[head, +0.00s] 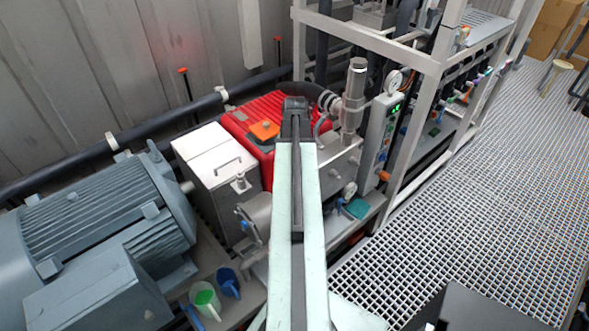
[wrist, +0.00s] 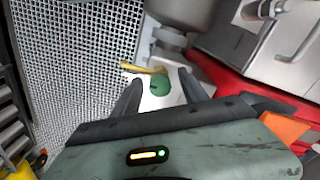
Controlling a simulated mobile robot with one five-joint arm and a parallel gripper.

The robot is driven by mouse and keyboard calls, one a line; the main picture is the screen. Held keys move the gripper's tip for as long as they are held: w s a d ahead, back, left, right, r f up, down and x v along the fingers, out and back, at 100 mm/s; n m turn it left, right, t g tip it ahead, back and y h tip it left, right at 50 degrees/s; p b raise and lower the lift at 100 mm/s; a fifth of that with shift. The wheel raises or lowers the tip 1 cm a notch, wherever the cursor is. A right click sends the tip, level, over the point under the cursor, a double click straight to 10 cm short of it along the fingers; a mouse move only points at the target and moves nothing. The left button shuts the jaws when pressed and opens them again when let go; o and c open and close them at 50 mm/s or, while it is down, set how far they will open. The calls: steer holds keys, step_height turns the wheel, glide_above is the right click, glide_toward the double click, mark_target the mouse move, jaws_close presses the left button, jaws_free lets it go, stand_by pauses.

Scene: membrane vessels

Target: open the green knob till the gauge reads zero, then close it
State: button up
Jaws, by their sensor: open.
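My gripper (wrist: 160,80) is open, with its two dark fingers apart in the wrist view. A round green knob (wrist: 160,86) shows between the fingertips, against a pale surface. The fingers do not visibly touch it, and I cannot tell how far beyond them it lies. In the head view my arm hides the fingers, and I cannot make out the knob. A round white-faced gauge (head: 393,81) sits above the panel right of the metal cylinder. Its reading is too small to tell.
A yellow lever (wrist: 145,68) lies close to the knob. A red ribbed machine (head: 284,105) with an orange part (head: 264,130) stands behind my arm. A grey motor (head: 105,220) fills the left. A white frame (head: 418,125) stands right, with open grating (head: 480,200) beyond.

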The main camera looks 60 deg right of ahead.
jaws_close()
steer(key=n, duration=0.4)
steer(key=shift+n, duration=0.4)
steer(key=n, duration=0.9)
steer(key=shift+n, duration=0.4)
steer(key=n, duration=0.4)
steer(key=shift+n, duration=0.4)
jaws_free()
steer(key=shift+r, duration=0.1)
